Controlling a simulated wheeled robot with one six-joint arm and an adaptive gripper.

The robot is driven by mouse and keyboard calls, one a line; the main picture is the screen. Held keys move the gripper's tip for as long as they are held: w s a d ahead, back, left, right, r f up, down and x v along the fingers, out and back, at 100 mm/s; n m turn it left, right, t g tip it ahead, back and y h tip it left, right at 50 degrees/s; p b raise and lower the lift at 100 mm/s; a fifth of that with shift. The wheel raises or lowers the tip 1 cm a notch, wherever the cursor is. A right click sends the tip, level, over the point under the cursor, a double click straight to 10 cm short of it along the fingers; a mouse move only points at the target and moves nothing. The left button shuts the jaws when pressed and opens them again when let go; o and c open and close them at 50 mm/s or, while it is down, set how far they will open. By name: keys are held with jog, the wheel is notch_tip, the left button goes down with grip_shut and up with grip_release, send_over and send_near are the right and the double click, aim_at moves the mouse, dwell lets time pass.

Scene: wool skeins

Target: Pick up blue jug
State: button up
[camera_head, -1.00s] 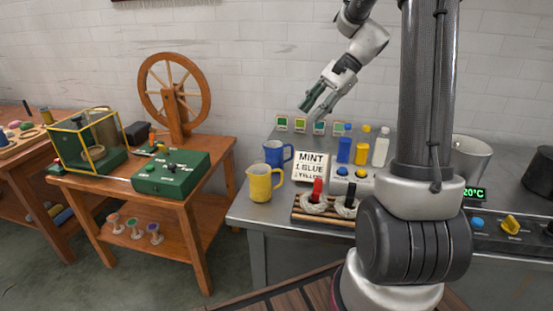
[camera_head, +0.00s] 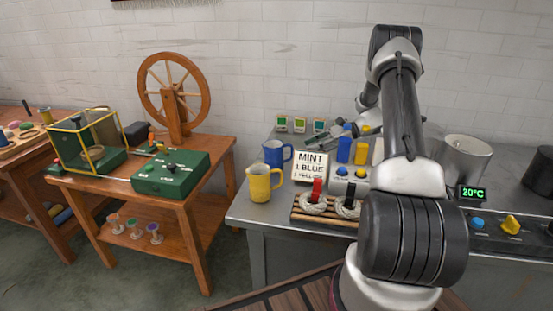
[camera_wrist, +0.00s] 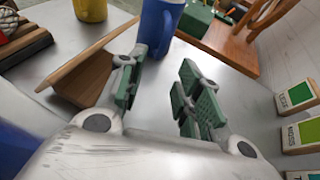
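The blue jug (camera_head: 273,153) stands upright at the back left of the metal table, behind the yellow jug (camera_head: 259,184). In the wrist view the blue jug (camera_wrist: 160,22) is beyond the fingertips, at the top centre, with only part of it in frame. My gripper (camera_head: 318,138) is low over the table, to the right of the blue jug and behind the mint sign. In the wrist view my gripper (camera_wrist: 160,88) is open, with its green pads apart and nothing between them. The left fingertip lies in front of the jug's lower part; I cannot tell whether it touches.
The mint sign (camera_head: 311,168) stands close by; its wooden back (camera_wrist: 85,72) is beside the left finger. Small colour cards (camera_head: 300,125) line the table's back edge. Blue and yellow bottles (camera_head: 361,152) stand to the right. A wooden table (camera_head: 215,160) is at left.

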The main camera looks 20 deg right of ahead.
jog(key=x, duration=0.6)
jog(key=shift+a, duration=0.4)
grip_shut()
